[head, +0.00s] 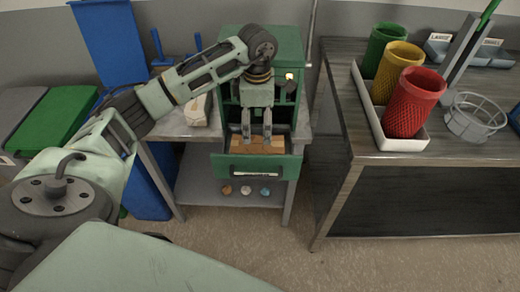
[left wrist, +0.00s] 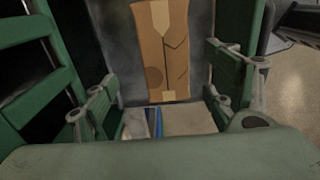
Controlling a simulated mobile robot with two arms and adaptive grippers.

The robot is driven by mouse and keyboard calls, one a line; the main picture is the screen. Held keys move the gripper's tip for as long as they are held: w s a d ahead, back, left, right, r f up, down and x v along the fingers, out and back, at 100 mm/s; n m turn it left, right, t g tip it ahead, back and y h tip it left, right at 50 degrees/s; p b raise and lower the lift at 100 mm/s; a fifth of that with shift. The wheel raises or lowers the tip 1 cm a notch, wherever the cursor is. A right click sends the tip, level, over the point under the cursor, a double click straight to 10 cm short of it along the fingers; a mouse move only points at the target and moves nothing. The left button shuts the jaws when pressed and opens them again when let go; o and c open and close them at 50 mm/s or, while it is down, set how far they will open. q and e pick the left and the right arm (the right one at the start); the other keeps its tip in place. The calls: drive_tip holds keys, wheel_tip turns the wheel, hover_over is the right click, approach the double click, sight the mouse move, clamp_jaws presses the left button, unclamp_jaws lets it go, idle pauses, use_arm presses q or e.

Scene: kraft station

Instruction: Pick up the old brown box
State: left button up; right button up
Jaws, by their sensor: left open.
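The old brown box (head: 257,147) lies in the open drawer (head: 232,163) of a green cabinet in the head view. In the left wrist view the brown box (left wrist: 165,55) shows a pale tape strip and dark lines. My left gripper (head: 257,135) points down over the drawer with its fingers apart. Its fingertips overlap the box in the head view; I cannot tell whether they touch it. In the left wrist view the fingers stand on either side, with the box beyond them. My right gripper is not in view.
The green cabinet (head: 290,50) stands on a grey table, with a pale box (head: 196,109) to its left. Several small items lie on the shelf below. A counter at right holds green, yellow and red (head: 413,102) baskets in a white tray, and a grey wire basket (head: 474,116).

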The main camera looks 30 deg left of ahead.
sight(257, 144)
use_arm(q)
drive_tip(key=shift+s+f, duration=0.2)
drive_tip(key=shift+f, duration=0.15)
drive_tip(key=f+p, duration=0.1)
drive_tip(key=f, duration=0.1)
drive_tip(key=f+p, duration=0.1)
drive_tip(key=f, duration=0.2)
drive_tip(key=shift+s+d+f, duration=0.15)
drive_tip(key=shift+s+f, duration=0.05)
drive_tip(key=shift+f, duration=0.65)
drive_tip(key=c, duration=1.3)
drive_tip(key=shift+c, duration=0.4)
drive_tip(key=shift+r, duration=0.15)
